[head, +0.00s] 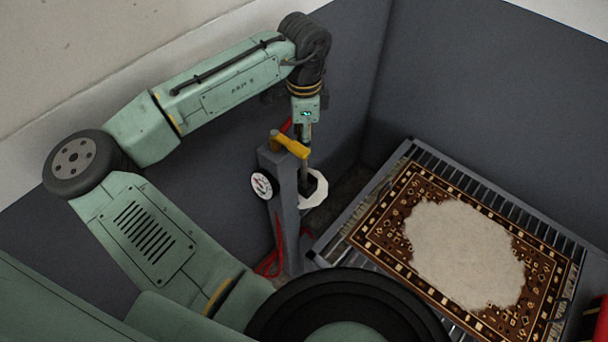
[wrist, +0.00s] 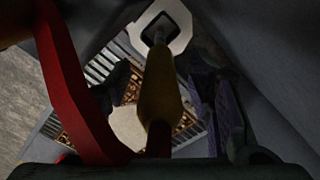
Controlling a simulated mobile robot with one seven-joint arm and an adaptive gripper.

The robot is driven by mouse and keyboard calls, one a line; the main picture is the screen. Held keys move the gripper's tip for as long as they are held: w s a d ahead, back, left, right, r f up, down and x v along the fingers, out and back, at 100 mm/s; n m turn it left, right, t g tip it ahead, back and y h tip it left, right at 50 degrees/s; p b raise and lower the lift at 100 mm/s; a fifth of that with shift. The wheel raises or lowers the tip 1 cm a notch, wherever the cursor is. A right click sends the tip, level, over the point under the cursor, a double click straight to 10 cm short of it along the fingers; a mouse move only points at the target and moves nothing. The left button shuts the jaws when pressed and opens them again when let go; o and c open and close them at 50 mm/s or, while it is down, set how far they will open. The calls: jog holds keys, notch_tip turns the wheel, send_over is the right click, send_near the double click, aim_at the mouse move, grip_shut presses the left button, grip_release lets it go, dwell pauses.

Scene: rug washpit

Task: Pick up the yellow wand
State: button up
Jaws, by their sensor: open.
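The yellow wand (head: 290,144) rests at the top of a grey post (head: 284,210) in the head view. Its thin metal tube points down to a white angular end piece (head: 314,190) with a dark centre. In the wrist view the wand's yellow handle (wrist: 159,85) runs through the middle, with the white end piece (wrist: 180,14) beyond it. My gripper (head: 304,134) points down right at the wand, its fingers mostly hidden in the head view. In the wrist view my gripper (wrist: 162,88) is open, with dark fingers on either side of the handle. Contact cannot be told.
A red hose (wrist: 72,85) passes close on the left in the wrist view and hangs by the post. A round white gauge (head: 262,185) is on the post. A slatted rack (head: 483,180) holds a patterned rug (head: 397,205) with a pale patch. Dark walls stand behind.

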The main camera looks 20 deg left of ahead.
jog(key=shift+f, duration=0.15)
jog(key=shift+c, duration=0.2)
grip_shut()
dwell(0.3)
